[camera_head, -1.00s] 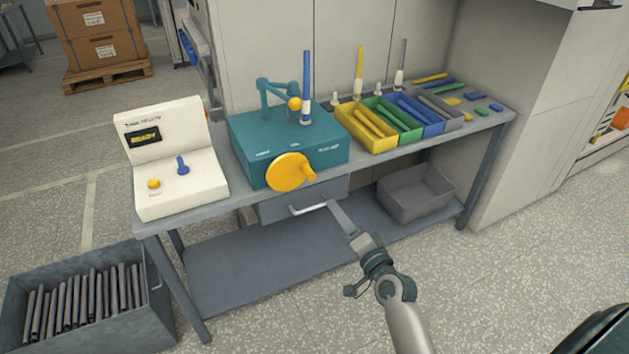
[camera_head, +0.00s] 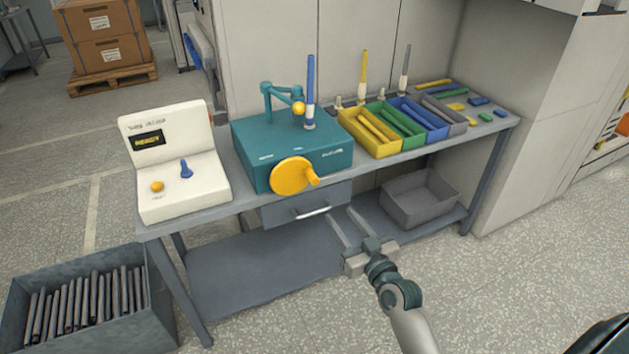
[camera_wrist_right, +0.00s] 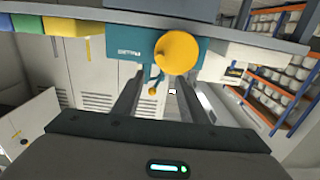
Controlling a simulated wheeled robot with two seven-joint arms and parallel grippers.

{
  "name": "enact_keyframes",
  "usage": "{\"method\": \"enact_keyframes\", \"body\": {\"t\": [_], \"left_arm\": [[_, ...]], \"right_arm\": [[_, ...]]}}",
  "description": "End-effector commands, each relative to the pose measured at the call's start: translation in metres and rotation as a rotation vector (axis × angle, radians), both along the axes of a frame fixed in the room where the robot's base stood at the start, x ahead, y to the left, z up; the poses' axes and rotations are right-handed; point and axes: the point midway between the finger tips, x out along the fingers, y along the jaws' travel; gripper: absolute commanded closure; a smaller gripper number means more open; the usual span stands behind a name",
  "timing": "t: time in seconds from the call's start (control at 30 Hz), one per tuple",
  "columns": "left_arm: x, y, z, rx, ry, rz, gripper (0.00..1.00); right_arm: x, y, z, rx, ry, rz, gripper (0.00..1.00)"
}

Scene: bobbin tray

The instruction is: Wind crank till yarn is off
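The teal winder box (camera_head: 300,150) stands on the bench with a round yellow crank (camera_head: 290,176) on its front; a short knob sticks out at the crank's right. A tall spindle with a blue upper part and white lower part (camera_head: 310,95) rises from the box, beside a teal arm with a yellow ball (camera_head: 298,108). Whether yarn is wound on it is too small to tell. My right gripper (camera_head: 341,214) is open and empty, below and right of the crank, apart from it. In the right wrist view the crank (camera_wrist_right: 178,52) lies beyond the two spread fingers. My left gripper is out of view.
A white console (camera_head: 180,165) reading READY, with a blue lever and yellow button, stands left. Coloured bins (camera_head: 370,140) and more spindles stand right. A drawer handle (camera_head: 313,213) juts out below the winder. A grey bin (camera_head: 420,200) sits on the lower shelf.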

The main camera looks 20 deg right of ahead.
Motion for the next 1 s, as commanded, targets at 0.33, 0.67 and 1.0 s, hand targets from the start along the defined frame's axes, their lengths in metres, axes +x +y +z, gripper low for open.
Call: {"method": "enact_keyframes", "body": {"t": [0.33,0.67,1.0], "left_arm": [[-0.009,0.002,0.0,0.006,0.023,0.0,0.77],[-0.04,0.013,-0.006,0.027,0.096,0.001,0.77],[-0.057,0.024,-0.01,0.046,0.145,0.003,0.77]], "right_arm": [[0.024,0.001,0.001,0.001,-0.001,0.0,0.61],[0.08,0.003,0.002,0.004,-0.001,0.0,0.61],[0.14,0.005,0.001,0.002,0.0,0.001,0.61]]}}
